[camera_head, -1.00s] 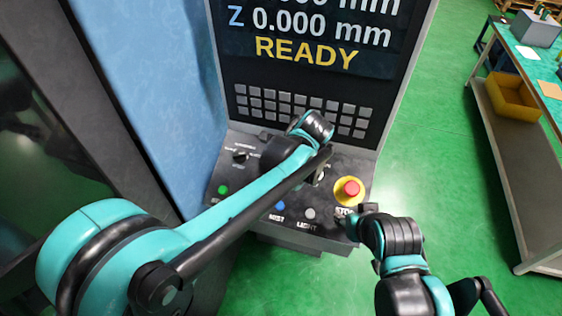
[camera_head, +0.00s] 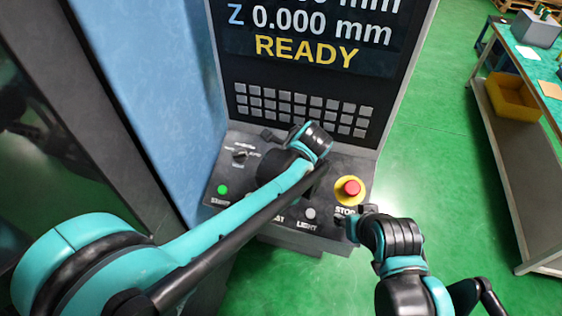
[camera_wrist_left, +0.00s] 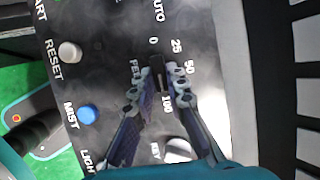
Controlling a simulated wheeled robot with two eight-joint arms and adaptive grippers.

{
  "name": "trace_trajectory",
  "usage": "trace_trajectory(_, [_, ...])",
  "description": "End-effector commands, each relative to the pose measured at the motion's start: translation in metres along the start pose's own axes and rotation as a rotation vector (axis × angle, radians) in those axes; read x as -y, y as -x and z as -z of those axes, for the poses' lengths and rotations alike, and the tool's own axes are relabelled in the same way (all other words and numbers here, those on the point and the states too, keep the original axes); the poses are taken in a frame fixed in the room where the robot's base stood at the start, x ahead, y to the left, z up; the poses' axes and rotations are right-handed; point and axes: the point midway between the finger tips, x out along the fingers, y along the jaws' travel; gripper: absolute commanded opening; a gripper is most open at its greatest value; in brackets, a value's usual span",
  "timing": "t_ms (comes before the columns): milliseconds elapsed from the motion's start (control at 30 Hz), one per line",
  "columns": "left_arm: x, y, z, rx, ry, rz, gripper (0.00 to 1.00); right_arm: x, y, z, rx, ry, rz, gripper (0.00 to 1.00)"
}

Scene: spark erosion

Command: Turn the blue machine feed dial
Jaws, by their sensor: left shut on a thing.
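The feed dial (camera_wrist_left: 158,72) is a small dark knob on the grey control panel (camera_wrist_left: 100,40), with 0, 25, 50 and 100 printed around it. My left gripper (camera_wrist_left: 159,82) is shut on the dial, one finger on each side, in the left wrist view. In the head view my left arm and wrist cover the dial and the fingers. The blue machine (camera_head: 165,80) stands behind the panel on the left. My right gripper (camera_head: 356,215) is by the panel's right front corner, near the STOP label. Its fingers are too small to judge.
A red stop button (camera_head: 351,187) on a yellow base is close to both arms. A mode knob (camera_head: 240,155) and green start button (camera_head: 222,189) are left of my wrist. The blue mist button (camera_wrist_left: 87,114) and reset button (camera_wrist_left: 70,51) are beside the dial.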

Motion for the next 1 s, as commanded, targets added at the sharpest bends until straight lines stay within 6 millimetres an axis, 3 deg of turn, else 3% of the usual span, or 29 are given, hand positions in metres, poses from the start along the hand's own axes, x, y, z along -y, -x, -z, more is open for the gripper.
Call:
trace_trajectory(33, [0.0,0.0,0.0,0.001,-0.001,0.0,0.0,0.0,0.0,0.0,0.0,0.0,0.0,0.4])
trace_trajectory(67, [0.0,0.0,0.0,0.001,-0.001,0.0,0.19,0.0,0.0,0.0,0.0,0.0,0.0,0.4])
trace_trajectory(133, [0.0,0.0,0.0,0.001,-0.001,0.0,0.34,0.0,0.0,0.0,0.0,0.0,0.0,0.4])
trace_trajectory(433, [0.0,0.001,0.0,0.0,0.0,0.0,0.34,0.0,0.0,0.0,0.0,0.0,0.0,0.4])
trace_trajectory(567, [0.0,0.011,0.0,0.0,-0.001,0.001,0.34,0.0,0.0,0.0,0.0,0.0,0.0,0.4])
trace_trajectory(1000, [0.0,0.1,0.001,0.0,-0.003,0.0,0.34,0.0,0.0,0.0,0.0,0.0,0.0,0.4])
